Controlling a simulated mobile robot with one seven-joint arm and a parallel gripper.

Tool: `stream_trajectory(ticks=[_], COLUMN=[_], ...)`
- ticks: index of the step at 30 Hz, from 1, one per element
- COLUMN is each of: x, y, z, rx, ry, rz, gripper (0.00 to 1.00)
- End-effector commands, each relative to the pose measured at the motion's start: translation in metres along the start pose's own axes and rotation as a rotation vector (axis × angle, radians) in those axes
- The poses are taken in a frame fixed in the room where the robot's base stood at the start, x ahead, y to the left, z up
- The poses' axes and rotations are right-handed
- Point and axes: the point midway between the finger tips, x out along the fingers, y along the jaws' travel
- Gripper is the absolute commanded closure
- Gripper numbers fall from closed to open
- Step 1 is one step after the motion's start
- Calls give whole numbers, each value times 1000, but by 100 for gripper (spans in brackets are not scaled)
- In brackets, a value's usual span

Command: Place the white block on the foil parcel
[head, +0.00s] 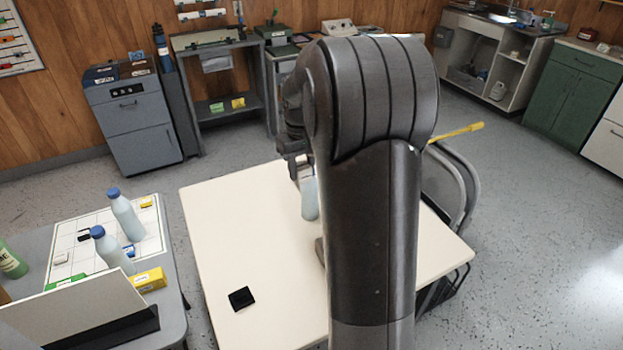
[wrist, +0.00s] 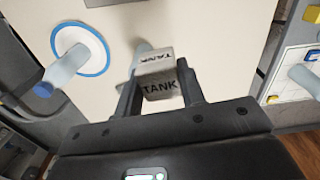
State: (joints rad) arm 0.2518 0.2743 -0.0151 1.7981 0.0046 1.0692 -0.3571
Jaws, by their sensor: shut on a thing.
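My gripper (wrist: 158,90) is shut on the white block (wrist: 160,88), a pale block with "TANK" in dark letters on two faces. It holds the block over the cream table, with a finger on each side. In the head view my gripper (head: 297,168) is partly hidden by my arm. A pale thing (wrist: 143,48) shows just beyond the block; most of it is covered. A grey thing (wrist: 108,2) is cut off at the top edge of the wrist view. I cannot tell whether either is the foil parcel.
A pale bottle (head: 309,198) stands on the cream table (head: 225,220) near my gripper. A black square (head: 241,298) lies front left. A bottle (wrist: 65,70) is at a blue-rimmed white disc (wrist: 95,42). The left table holds bottles (head: 125,215) and small boxes.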

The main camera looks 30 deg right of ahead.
Motion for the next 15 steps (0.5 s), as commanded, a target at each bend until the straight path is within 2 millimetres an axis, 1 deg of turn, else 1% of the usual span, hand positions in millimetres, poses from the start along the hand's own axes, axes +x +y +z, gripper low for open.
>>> stream_trajectory(ticks=[1,2,3,8,11,15], x=[-15,-11,-10,-13,-15,-16], y=[0,6,12,35,52,86], z=[-1,-6,-11,-32,-47,-70], rx=[0,4,8,19,27,43], ry=[6,0,-2,-1,0,0], rz=[2,0,0,0,0,0], gripper=[88,88,88,88,88,88])
